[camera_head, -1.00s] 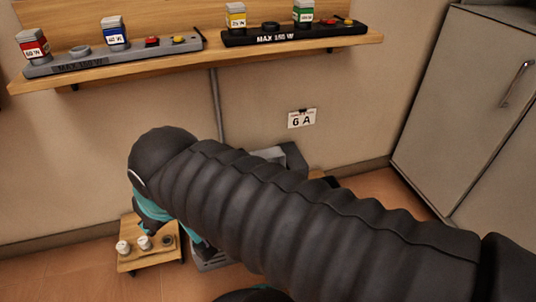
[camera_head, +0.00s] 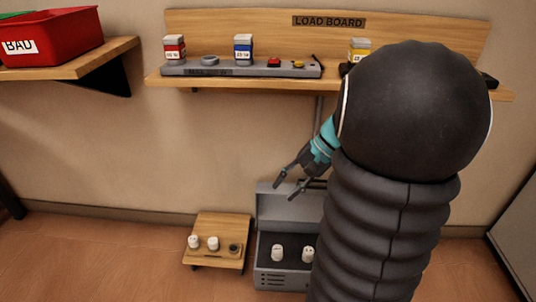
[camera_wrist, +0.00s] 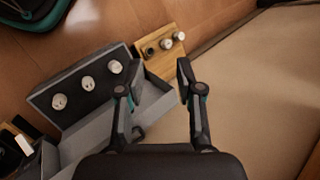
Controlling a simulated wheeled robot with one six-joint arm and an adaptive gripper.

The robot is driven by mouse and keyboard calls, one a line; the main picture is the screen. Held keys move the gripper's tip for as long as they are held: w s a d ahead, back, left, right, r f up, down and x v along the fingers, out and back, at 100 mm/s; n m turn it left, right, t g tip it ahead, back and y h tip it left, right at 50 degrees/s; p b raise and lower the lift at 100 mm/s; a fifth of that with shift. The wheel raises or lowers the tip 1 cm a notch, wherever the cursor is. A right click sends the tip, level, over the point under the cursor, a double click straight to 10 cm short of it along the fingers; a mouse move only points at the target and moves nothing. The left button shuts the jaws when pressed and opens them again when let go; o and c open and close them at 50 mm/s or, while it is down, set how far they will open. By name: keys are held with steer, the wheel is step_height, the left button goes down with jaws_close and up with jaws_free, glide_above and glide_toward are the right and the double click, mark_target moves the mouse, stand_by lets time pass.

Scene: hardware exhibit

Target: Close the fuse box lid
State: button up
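The grey fuse box (camera_head: 285,282) stands on the floor, partly hidden by my arm. Its lid (camera_head: 288,207) is open and stands up at the back. Inside, white round fuses show on a dark panel; two are visible in the head view and three in the wrist view (camera_wrist: 88,82). My gripper (camera_head: 285,190) is open and empty, with its fingers at the lid's upper edge in the head view. In the wrist view, my gripper (camera_wrist: 158,68) has its fingers spread, with the lid (camera_wrist: 155,98) partly between and below them. Whether they touch it I cannot tell.
A small wooden stand (camera_head: 218,225) with two white fuses and a dark socket is left of the box. Above is the load board shelf (camera_head: 200,83) with coloured blocks. A red bin (camera_head: 50,35) sits on the left shelf. Floor is clear at left.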

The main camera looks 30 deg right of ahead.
steer(key=w+d+f+m+t+y, duration=0.1)
steer(key=d+f+m+t+y, duration=0.35)
steer(key=d, duration=0.85)
steer(key=m+t+h, duration=0.2)
steer(key=m+t, duration=0.2)
glide_toward(319, 187)
steer(key=shift+y, duration=0.25)
steer(key=x, duration=1.1)
steer(key=shift+w+a+f, duration=0.1)
steer(key=shift+w+f, duration=0.15)
jaws_close()
